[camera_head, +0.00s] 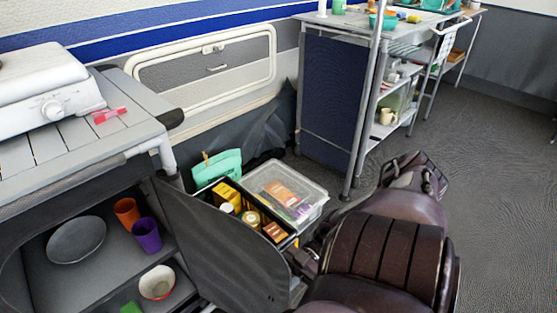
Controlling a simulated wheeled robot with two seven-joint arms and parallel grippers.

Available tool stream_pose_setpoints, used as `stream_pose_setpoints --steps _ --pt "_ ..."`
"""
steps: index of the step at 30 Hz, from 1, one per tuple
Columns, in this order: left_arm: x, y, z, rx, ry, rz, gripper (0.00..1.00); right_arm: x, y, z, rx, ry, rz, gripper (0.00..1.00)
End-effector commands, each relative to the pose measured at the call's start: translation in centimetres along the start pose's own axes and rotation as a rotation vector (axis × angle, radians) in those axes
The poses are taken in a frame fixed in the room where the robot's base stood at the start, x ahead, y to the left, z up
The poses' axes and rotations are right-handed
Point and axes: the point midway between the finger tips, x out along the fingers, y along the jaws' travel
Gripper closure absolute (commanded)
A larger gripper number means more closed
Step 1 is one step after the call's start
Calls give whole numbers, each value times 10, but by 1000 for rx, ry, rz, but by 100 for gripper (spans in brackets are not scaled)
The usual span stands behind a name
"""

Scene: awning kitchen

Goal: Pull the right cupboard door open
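The right cupboard door (225,243) is a dark grey panel. It stands swung out from the right side of the cupboard, so the shelves inside show. Its lower part runs out of the picture. My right arm comes in from the lower right, and my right gripper (303,262) is at the door's free edge. Its fingers are mostly hidden, so I cannot tell whether they are open or shut, or whether they touch the door. My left gripper is not in view.
The cupboard shelves hold a grey plate (76,240), an orange cup (127,212), a purple cup (147,235) and a bowl (157,282). Behind the door are a crate of food packets (227,193) and a clear lidded box (313,190). A stove (45,85) stands on top.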

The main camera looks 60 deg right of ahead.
Motion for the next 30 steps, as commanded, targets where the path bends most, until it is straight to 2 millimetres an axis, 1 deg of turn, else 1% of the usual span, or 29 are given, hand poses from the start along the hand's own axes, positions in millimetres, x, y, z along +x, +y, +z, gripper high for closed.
stream_pose_setpoints --steps 1,12,13,16,17,30 --pt "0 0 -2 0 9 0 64 -1 7 -1 -18 -6 6 100" --pt "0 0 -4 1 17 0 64 -2 9 -1 -24 -9 7 100" --pt "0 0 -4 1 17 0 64 -2 9 -1 -24 -9 7 83" --pt "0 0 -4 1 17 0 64 -1 9 -1 -23 -8 6 69" --pt "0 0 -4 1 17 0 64 -1 8 -1 -22 -7 6 67" --pt "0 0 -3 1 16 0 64 -1 4 -1 -12 -3 3 67"
